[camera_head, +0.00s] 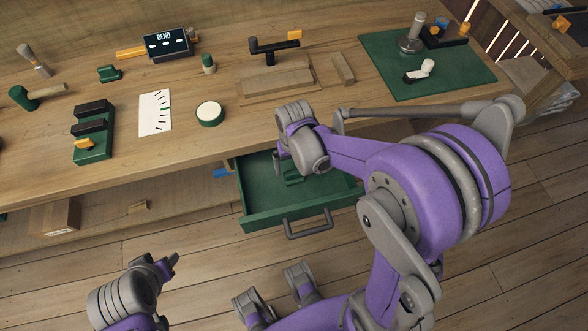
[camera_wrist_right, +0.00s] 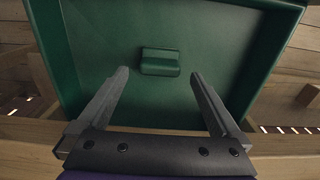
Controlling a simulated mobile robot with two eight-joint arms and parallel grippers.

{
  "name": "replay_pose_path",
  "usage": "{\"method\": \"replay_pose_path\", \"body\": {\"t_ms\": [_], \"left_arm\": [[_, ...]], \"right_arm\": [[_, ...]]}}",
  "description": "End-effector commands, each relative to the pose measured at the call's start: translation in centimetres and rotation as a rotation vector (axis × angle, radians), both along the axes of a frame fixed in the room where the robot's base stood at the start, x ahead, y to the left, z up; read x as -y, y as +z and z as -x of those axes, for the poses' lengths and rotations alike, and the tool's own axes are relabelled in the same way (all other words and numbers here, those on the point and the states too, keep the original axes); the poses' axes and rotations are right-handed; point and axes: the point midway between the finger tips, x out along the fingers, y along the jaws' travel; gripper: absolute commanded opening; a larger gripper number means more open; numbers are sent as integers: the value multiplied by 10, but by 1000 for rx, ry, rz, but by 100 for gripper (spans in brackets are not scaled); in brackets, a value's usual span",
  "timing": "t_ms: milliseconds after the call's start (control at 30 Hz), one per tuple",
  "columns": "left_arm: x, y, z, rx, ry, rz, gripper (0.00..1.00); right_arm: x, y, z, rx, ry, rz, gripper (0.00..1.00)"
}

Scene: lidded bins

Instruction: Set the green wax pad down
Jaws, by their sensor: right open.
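A small green block, which looks like the wax pad (camera_head: 292,178), lies on the floor of the open green drawer (camera_head: 262,217). In the right wrist view the pad (camera_wrist_right: 160,62) lies just beyond my right gripper (camera_wrist_right: 159,76), centred between its two separated fingers. The fingers are open and hold nothing. In the head view my right wrist hangs over the drawer and hides its fingertips. My left gripper (camera_head: 172,263) is low at the left, away from the bench, and its jaw opening is unclear.
The wooden bench (camera_head: 215,92) carries a green block (camera_head: 109,73), a white-topped round pot (camera_head: 209,113), a white card (camera_head: 155,114), a BEND display (camera_head: 167,45) and a green mat (camera_head: 385,60). The drawer sticks out below the bench's front edge, with its handle (camera_head: 308,226) in front.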

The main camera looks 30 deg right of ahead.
Motion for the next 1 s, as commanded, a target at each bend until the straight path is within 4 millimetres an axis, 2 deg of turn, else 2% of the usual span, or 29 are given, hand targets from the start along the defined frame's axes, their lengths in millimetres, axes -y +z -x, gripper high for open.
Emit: {"method": "replay_pose_path", "body": {"t_ms": [33,100,300,567,667,800,1000], "left_arm": [[0,4,-1,1,0,0,50],[0,7,-1,2,0,0,50],[0,13,-2,4,0,0,50],[0,15,-2,5,0,0,50],[0,15,-2,5,0,0,50],[0,15,-2,5,0,0,50],[0,15,-2,5,0,0,50]], "right_arm": [[0,14,0,1,0,0,100],[0,30,0,0,0,0,100],[0,65,0,0,0,0,100],[-2,86,7,21,11,2,100],[-8,95,22,72,39,7,100],[-18,108,54,189,102,19,100],[-28,112,94,347,185,39,100]]}}
